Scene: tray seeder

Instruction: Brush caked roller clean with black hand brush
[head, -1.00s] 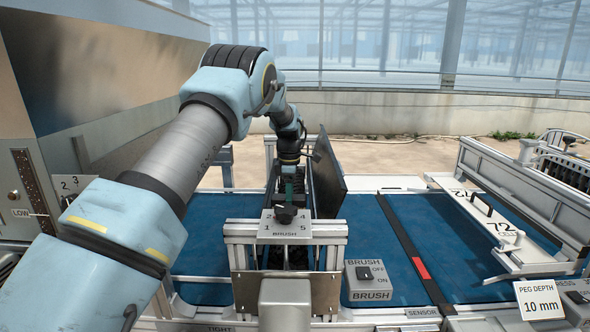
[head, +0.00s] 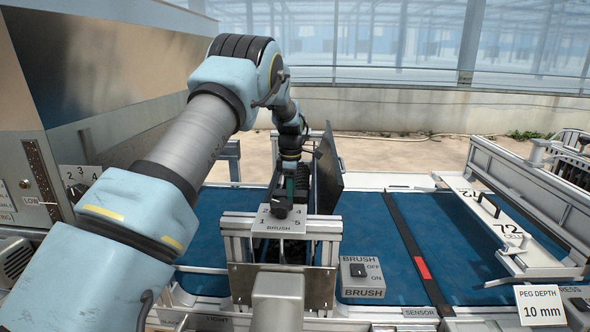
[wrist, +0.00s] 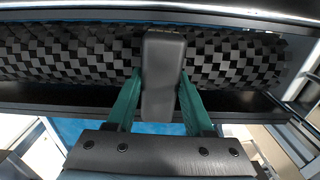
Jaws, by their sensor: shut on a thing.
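My gripper (wrist: 160,100) has green fingers and is shut on the black hand brush (wrist: 163,75), whose back fills the space between them in the wrist view. The brush lies over the roller (wrist: 70,55), a dark cylinder with a checkered grey-and-black surface running across the view. The brush's bristles are hidden, so I cannot tell if they touch the roller. Caked dirt cannot be made out. In the head view my gripper (head: 290,183) is down in the brush station, beside a raised dark cover (head: 328,170); the brush is hard to make out there.
A numbered brush dial plate (head: 283,224) stands in front of my gripper. A brush switch box (head: 362,277) is to its right, pointing to OFF. A blue belt (head: 375,235) runs underneath. A metal frame (head: 505,160) stands at the right.

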